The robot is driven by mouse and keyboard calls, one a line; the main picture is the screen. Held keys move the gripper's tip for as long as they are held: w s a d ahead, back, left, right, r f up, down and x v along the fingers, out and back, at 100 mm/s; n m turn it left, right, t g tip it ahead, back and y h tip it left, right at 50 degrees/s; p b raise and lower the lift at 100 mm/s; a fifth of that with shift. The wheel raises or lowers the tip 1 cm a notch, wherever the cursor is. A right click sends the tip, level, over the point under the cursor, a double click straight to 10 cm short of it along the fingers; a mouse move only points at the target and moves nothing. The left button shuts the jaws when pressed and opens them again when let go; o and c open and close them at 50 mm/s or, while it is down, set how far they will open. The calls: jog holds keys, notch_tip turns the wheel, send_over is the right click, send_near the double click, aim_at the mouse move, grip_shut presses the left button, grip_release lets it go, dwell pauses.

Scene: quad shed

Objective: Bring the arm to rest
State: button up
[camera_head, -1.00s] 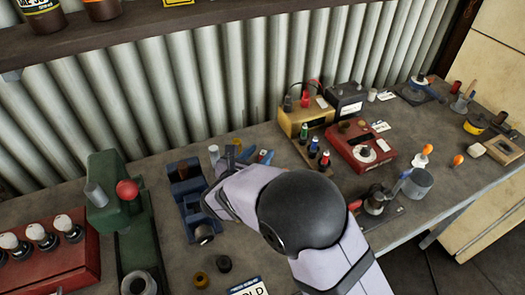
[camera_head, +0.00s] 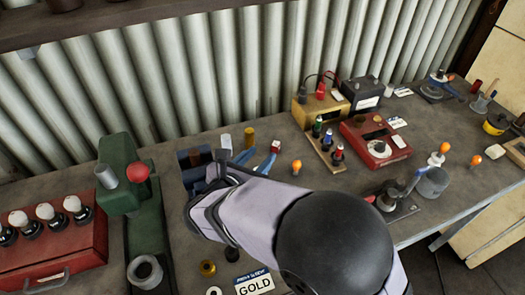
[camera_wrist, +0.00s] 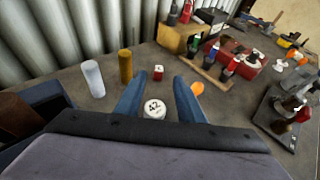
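My gripper (camera_head: 254,160) reaches over the bench in the middle of the head view, low in front of a white cylinder (camera_head: 226,141), a brass cylinder (camera_head: 249,137) and a small red cube (camera_head: 275,146). In the wrist view, the blue fingers of my gripper (camera_wrist: 158,82) stand apart. A round white top marked 42 (camera_wrist: 154,108) shows between them, partly hidden by the gripper body. I see no finger contact with it, and cannot tell its height. The red cube (camera_wrist: 158,72) lies beyond the fingertips.
A dark blue device (camera_head: 193,158) is partly hidden behind my gripper. A green press (camera_head: 125,180) and red rack (camera_head: 55,245) stand left. An orange knob (camera_head: 296,167) and bottle rack (camera_head: 325,150) are right. Corrugated wall (camera_head: 180,80) backs the bench.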

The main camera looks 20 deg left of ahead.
jog(key=d+r+m+g+h+p, duration=0.1)
jog(key=d+r+m+g+h, duration=0.15)
jog(key=d+m, duration=0.55)
jog(key=d+r+m+g+h+p, duration=0.1)
jog(key=d+m+g+h, duration=0.15)
jog(key=d+m, duration=0.45)
jog(key=d+r+m+g+h+p, duration=0.2)
jog(key=d+m+h, duration=0.25)
jog(key=d, duration=0.65)
jog(key=s+d+f+m+g+y, duration=0.1)
jog(key=d+f, duration=0.1)
jog(key=s+d+f+m+g+b, duration=0.1)
jog(key=s+d+f+m+g, duration=0.1)
jog(key=d+f, duration=0.1)
jog(key=s+d+f+m+g+y+b, duration=0.1)
jog(key=s+d+f+m+g, duration=0.1)
jog(key=shift+s+d+f+y, duration=0.1)
jog(key=shift+d+f+y, duration=0.05)
jog(key=shift+d+y, duration=0.25)
jog(key=s+d+f+m+g+y+b, duration=0.15)
jog(key=s+d+f+m+y, duration=0.25)
jog(key=s+f+m+y, duration=0.6)
notch_tip(320, 180, up, 23)
jog(key=w+m+h+p, duration=0.1)
jog(key=w+h+p, duration=0.1)
jog(key=p, duration=1.8)
jog(key=shift+w+a+h, duration=0.15)
jog(key=shift+a+h, duration=0.2)
jog(key=shift+h, duration=0.3)
